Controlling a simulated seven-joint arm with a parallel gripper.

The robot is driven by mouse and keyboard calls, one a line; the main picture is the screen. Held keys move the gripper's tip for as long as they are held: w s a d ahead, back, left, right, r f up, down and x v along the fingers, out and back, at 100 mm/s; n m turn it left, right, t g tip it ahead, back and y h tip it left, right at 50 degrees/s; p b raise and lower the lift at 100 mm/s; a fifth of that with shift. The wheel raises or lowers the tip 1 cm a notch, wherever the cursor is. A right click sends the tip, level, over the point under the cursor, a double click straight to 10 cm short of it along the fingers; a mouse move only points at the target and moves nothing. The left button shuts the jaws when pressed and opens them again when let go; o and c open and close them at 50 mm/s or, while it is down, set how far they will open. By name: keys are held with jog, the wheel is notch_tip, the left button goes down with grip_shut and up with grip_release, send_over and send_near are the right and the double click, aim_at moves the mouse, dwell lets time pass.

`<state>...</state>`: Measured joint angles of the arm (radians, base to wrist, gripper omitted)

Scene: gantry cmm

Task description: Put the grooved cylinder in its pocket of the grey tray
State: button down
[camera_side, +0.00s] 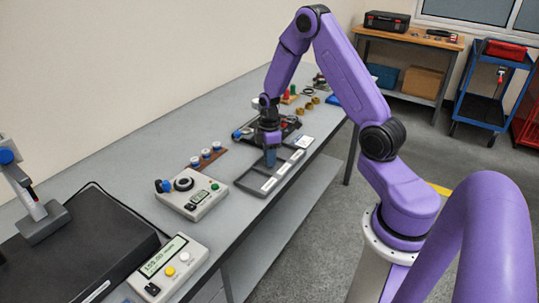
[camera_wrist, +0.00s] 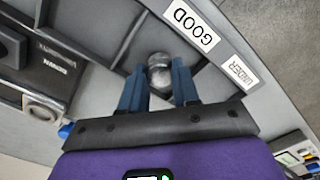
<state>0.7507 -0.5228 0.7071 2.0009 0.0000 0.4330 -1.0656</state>
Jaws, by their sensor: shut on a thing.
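The grooved cylinder (camera_wrist: 159,68) shows in the wrist view as a grey metallic rounded piece between the blue fingers of my gripper (camera_wrist: 158,82). My gripper is shut on it. The grey tray (camera_wrist: 112,22) lies below, with compartments and white labels reading GOOD and UNDER along one edge. The cylinder appears over the tray near the gap between these labels. I cannot tell whether it touches the tray floor. In the side view my gripper (camera_side: 270,160) points down over the tray (camera_side: 250,181), and the cylinder cannot be made out there.
In the side view, a control box (camera_side: 191,196) with a dark ring and a brown rack (camera_side: 204,160) of small pieces stand left of the tray. A black surface plate (camera_side: 75,250) and a digital readout (camera_side: 166,266) lie nearer. Brass rings (camera_side: 308,106) sit behind.

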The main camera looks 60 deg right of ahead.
jog(key=shift+f, duration=0.3)
dwell(0.5)
jog(key=shift+c, duration=1.7)
grip_release()
jog(key=shift+r, duration=3.5)
